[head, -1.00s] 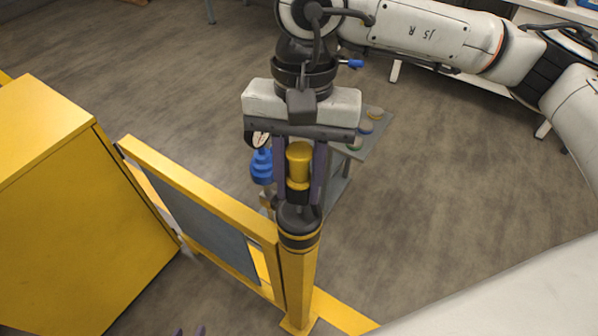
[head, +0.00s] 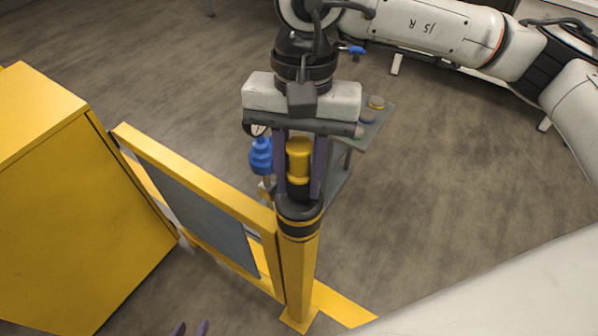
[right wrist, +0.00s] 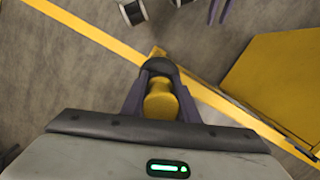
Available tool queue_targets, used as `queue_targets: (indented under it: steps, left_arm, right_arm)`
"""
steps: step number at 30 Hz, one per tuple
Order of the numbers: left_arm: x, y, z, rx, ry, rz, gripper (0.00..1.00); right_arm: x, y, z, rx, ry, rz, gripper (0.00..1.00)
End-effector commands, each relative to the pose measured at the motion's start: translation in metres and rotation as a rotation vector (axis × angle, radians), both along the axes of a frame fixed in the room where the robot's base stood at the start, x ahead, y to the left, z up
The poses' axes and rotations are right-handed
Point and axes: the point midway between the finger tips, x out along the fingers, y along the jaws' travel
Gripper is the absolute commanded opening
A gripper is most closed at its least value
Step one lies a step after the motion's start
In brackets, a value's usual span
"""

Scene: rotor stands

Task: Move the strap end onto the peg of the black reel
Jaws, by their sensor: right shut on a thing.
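My right gripper (head: 299,190) points down toward the near side of the floor area and is shut on a yellow stepped cylinder (head: 299,160). The cylinder also shows between the fingers in the right wrist view (right wrist: 160,102). A black round cap (head: 298,207) with a yellow band sits just below the fingertips, on top of a yellow post (head: 297,270). Whether the cylinder touches the cap is hard to tell. My left gripper (head: 190,328) shows only its purple fingertips at the bottom edge, apart and empty. I cannot pick out a strap end or a black reel with certainty.
A yellow frame with a grey panel (head: 205,220) runs from the post to a large yellow cabinet (head: 75,220). A blue stepped piece (head: 261,158) stands behind the fingers. A small grey table (head: 378,122) holds discs. White-rimmed spools (right wrist: 133,12) lie at the wrist view's top.

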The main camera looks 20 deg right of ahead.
Motion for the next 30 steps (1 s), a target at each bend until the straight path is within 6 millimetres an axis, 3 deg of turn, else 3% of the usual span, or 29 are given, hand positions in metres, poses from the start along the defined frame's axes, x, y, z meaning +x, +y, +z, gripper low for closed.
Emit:
queue_targets:
  steps: [22, 23, 24, 26, 30]
  left_arm:
    - [0.0, 0.002, -0.013, 0.001, 0.0, 0.003, 0.31]
    - [0.0, 0.001, -0.012, 0.001, 0.0, 0.003, 0.31]
    - [0.0, 0.001, -0.012, 0.001, 0.0, 0.003, 0.31]
    - [0.0, 0.001, -0.012, 0.001, 0.0, 0.003, 0.31]
    - [0.0, 0.001, -0.012, 0.001, 0.0, 0.002, 0.31]
  right_arm:
    - [0.0, 0.0, -0.009, 0.001, 0.0, 0.0, 0.01]
    - [0.0, 0.0, -0.008, 0.001, 0.0, 0.0, 0.31]
    - [0.0, 0.0, -0.008, 0.001, 0.0, 0.0, 0.38]
    - [0.0, 0.0, -0.008, 0.001, 0.0, 0.0, 0.48]
    - [0.0, 0.0, -0.008, 0.001, 0.0, 0.0, 0.49]
